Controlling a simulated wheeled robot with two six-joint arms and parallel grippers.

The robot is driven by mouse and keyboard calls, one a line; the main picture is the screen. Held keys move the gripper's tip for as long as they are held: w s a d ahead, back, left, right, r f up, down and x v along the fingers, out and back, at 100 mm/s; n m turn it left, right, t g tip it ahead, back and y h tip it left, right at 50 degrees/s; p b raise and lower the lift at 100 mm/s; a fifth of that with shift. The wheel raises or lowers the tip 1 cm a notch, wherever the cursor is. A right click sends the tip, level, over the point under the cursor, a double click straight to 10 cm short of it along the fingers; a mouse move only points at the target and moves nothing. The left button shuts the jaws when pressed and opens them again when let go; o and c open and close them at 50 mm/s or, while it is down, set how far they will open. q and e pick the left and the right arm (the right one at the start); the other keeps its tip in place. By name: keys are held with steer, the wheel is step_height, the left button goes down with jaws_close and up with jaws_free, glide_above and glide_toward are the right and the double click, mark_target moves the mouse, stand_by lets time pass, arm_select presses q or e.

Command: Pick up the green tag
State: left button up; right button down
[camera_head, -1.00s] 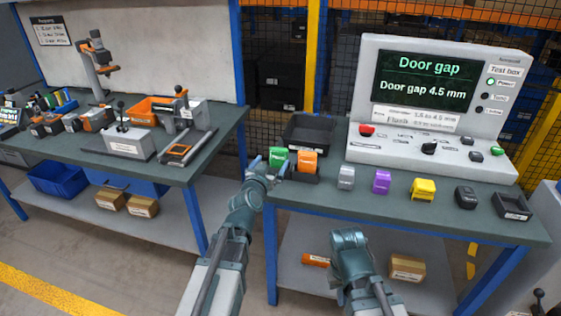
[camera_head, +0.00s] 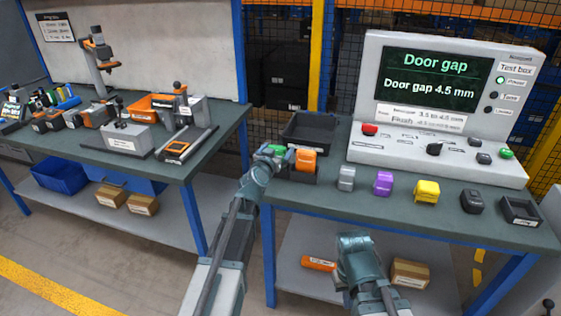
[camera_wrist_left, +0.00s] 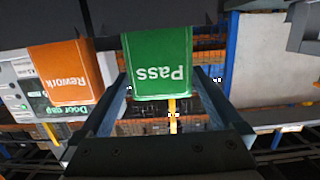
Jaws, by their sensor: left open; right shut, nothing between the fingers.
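The green tag (camera_wrist_left: 158,62) marked "Pass" hangs upside down in the left wrist view, its lower part between the fingers of my left gripper (camera_wrist_left: 160,80). The fingers are open, with a gap on each side of the tag. In the head view the green tag (camera_head: 290,153) is partly hidden by my left gripper (camera_head: 274,153), at the left end of a dark holder on the right bench. My right gripper (camera_head: 355,243) is low in front of that bench, shut and empty; its fingertips are hard to make out.
An orange tag (camera_head: 305,159) marked "Rework" stands close beside the green one. A black tray (camera_head: 308,128) lies behind them. Grey, purple and yellow blocks (camera_head: 426,191) line the bench front. The test box (camera_head: 445,90) stands at the back.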

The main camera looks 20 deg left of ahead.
arm_select(q)
steer(key=shift+a, duration=0.1)
steer(key=c, duration=1.3)
steer(key=shift+o, duration=0.2)
steer(key=shift+r, duration=0.15)
steer(key=shift+r+p, duration=0.55)
steer(key=shift+p, duration=0.1)
step_height(320, 180, up, 3)
steer(key=p, duration=0.3)
steer(key=s+d, duration=1)
steer(key=s, duration=0.2)
steer(key=shift+s+d+r+p, duration=0.15)
steer(key=shift+r+p, duration=0.2)
